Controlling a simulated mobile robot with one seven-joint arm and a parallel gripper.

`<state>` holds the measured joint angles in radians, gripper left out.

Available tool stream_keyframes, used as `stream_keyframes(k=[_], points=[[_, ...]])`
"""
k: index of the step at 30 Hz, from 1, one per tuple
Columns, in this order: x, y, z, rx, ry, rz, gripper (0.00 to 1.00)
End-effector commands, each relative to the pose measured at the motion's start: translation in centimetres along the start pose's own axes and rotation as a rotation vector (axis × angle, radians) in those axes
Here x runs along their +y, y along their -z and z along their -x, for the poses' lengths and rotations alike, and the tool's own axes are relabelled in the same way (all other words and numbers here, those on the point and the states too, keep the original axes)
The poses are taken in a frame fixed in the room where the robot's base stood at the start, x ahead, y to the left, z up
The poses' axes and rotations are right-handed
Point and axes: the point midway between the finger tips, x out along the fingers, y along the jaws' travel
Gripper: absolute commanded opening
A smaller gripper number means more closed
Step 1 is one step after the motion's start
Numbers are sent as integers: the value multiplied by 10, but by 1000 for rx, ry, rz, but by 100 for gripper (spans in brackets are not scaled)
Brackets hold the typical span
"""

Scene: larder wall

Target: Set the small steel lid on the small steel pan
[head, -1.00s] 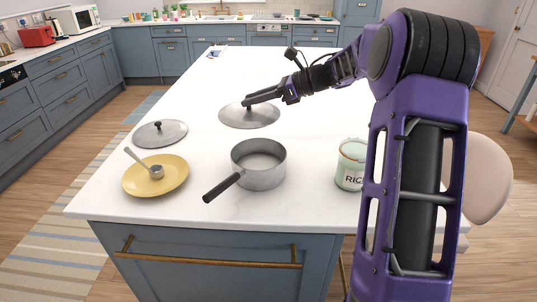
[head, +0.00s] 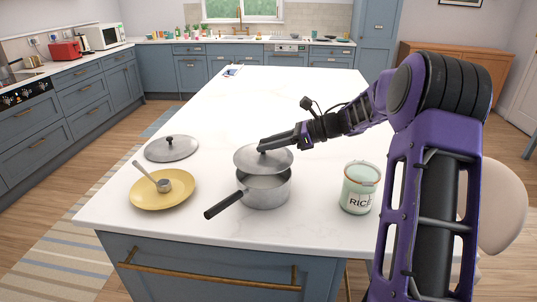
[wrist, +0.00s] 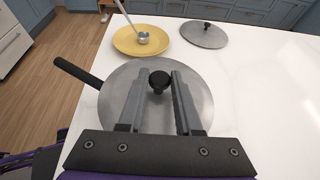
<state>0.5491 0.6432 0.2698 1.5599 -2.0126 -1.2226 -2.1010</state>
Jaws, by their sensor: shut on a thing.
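The small steel pan (head: 268,199) stands on the white island, its black handle pointing to the front left. My gripper (head: 262,149) is shut on the black knob of a steel lid (head: 281,160). The lid is roughly level and overlaps the back part of the pan in the head view; the pan's inside shows below the lid's front edge. In the wrist view the held lid (wrist: 115,90) hides the pan's body, and only the pan's black handle (wrist: 75,71) sticks out at left. The fingers (wrist: 159,78) stand either side of the knob.
Another steel lid (head: 172,151) with a black knob lies on the island (head: 290,100) at left. A yellow plate (head: 150,200) with a small ladle (head: 163,185) is left of the pan. A rice jar (head: 358,190) stands at right. The island behind is mostly clear.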

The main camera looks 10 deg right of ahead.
Motion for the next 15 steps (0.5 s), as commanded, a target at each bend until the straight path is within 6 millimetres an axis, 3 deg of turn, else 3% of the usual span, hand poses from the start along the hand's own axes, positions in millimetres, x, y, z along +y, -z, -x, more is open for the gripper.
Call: stream_keyframes(k=[6, 15], points=[[0, 27, -11, -1, 0, -2, 0], [0, 30, -12, -1, 0, 0, 0]])
